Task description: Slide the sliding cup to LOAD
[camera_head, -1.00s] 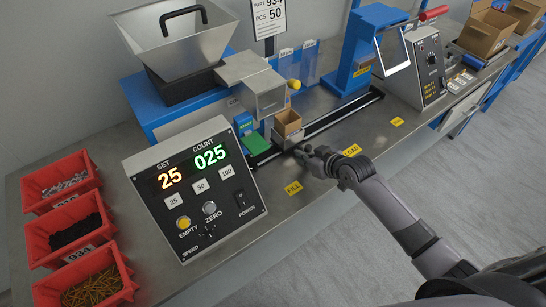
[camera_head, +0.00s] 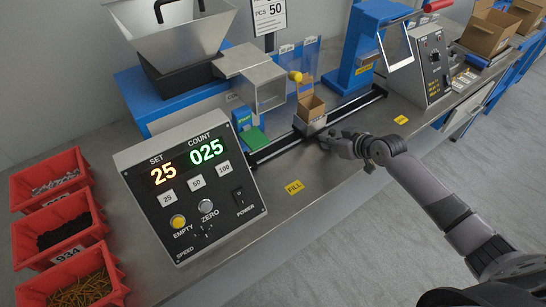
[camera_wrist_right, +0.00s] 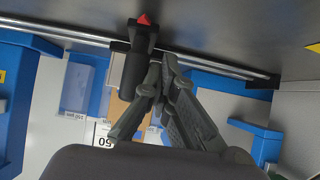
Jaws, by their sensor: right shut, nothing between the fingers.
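The sliding cup (camera_head: 311,124) is a small grey carriage with an open brown carton in it, on the dark rail just right of the metal chute. My right gripper (camera_head: 326,140) is shut and empty at the cup's front side, close against it; I cannot tell whether they touch. In the right wrist view, the shut fingers (camera_wrist_right: 163,75) are beside a black knob with a red tip (camera_wrist_right: 144,20), and the brown carton is partly hidden behind them. The yellow FILL label (camera_head: 293,187) lies left of the cup. The LOAD label is not readable, likely behind my arm. My left gripper is not in view.
The rail (camera_head: 352,107) runs clear rightward to a blue press stand (camera_head: 362,45). A control box (camera_head: 190,185) reads 25 and 025. Red bins (camera_head: 65,225) stand at the left. Another yellow label (camera_head: 400,119) lies on the bench's right side.

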